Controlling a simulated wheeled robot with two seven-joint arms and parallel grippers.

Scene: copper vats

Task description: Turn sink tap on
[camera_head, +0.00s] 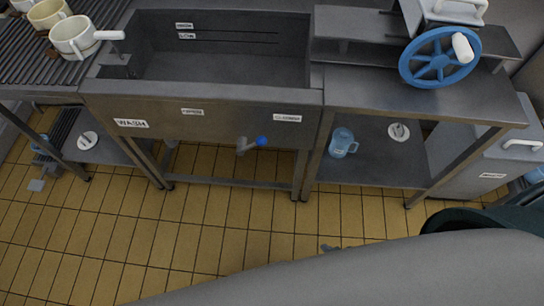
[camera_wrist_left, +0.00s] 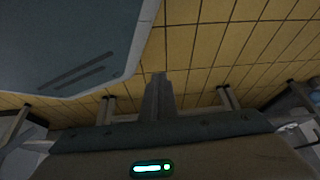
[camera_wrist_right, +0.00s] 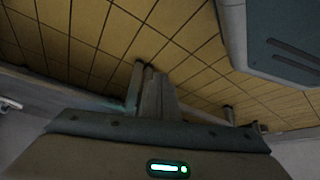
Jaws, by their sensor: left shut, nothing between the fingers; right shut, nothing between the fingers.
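The steel sink (camera_head: 203,98), labelled WASH, stands across the upper part of the head view, with HIGH and LOW marks inside its basin. A small white lever (camera_head: 110,35) sits above a metal fitting at its left rim; it looks like the tap. A pipe with a blue knob (camera_head: 262,141) sticks out below the sink front, under OPEN and CLOSED labels. My left gripper (camera_wrist_left: 158,78) shows shut and empty in the left wrist view, above the tiled floor. My right gripper (camera_wrist_right: 154,72) shows shut and empty in the right wrist view. Both are away from the sink.
Mugs (camera_head: 75,36) stand on a ribbed rack at upper left. A blue handwheel (camera_head: 440,57) is above the right-hand counter. A blue jug (camera_head: 342,142) stands on the shelf beneath. A dark green rim (camera_head: 485,218) shows at lower right. The tiled floor (camera_head: 215,215) before the sink is clear.

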